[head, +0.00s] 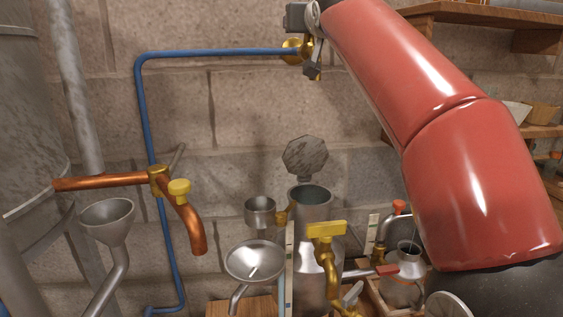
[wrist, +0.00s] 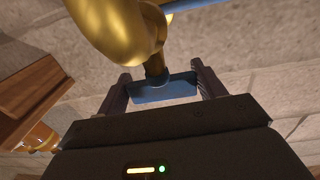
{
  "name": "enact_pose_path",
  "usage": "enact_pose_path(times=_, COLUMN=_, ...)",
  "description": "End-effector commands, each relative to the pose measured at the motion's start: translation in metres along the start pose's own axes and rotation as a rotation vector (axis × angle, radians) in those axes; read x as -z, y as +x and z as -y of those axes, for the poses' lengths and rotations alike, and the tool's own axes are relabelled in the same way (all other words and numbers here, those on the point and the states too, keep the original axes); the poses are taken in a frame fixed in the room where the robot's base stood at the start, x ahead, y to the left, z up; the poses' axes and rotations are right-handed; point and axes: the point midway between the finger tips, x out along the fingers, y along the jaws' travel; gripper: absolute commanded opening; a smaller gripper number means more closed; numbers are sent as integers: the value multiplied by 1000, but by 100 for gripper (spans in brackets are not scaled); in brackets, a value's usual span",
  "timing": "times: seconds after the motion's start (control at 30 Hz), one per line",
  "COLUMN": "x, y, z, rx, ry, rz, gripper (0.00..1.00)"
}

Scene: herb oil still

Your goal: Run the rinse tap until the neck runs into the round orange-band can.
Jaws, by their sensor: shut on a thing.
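In the head view my gripper (head: 306,44) is up at the wall, at the brass rinse tap (head: 291,46) on the end of the blue pipe. In the wrist view the fingers of my gripper (wrist: 163,86) stand on either side of the tap's flat blue handle (wrist: 166,90) and are shut on it. The tap's brass body (wrist: 118,32) fills the top.
Two grey funnels (head: 107,216) (head: 255,260) stand below. A tall metal vessel (head: 313,200) with its lid raised stands in the middle, behind a yellow-handled brass tap (head: 327,232). Wooden shelves (head: 470,14) are at right.

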Motion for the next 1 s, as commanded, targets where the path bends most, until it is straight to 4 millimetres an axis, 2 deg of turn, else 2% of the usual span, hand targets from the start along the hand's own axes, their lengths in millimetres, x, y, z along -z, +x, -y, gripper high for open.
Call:
enact_pose_path(times=0.17, x=-1, y=0, z=2, rx=3, ry=3, rz=3, gripper=46)
enact_pose_path(times=0.2, x=-1, y=0, z=2, rx=3, ry=3, rz=3, gripper=72)
enact_pose_path(times=0.4, x=-1, y=0, z=1, rx=2, ry=2, rz=2, gripper=94)
enact_pose_path(times=0.63, x=0, y=0, z=0, rx=1, ry=1, rz=1, gripper=94)
enact_pose_path(times=0.73, x=-1, y=-6, z=0, rx=0, ry=1, rz=0, gripper=94)
enact_pose_path(times=1.0, x=-3, y=-51, z=1, rx=1, ry=0, rz=0, gripper=94)
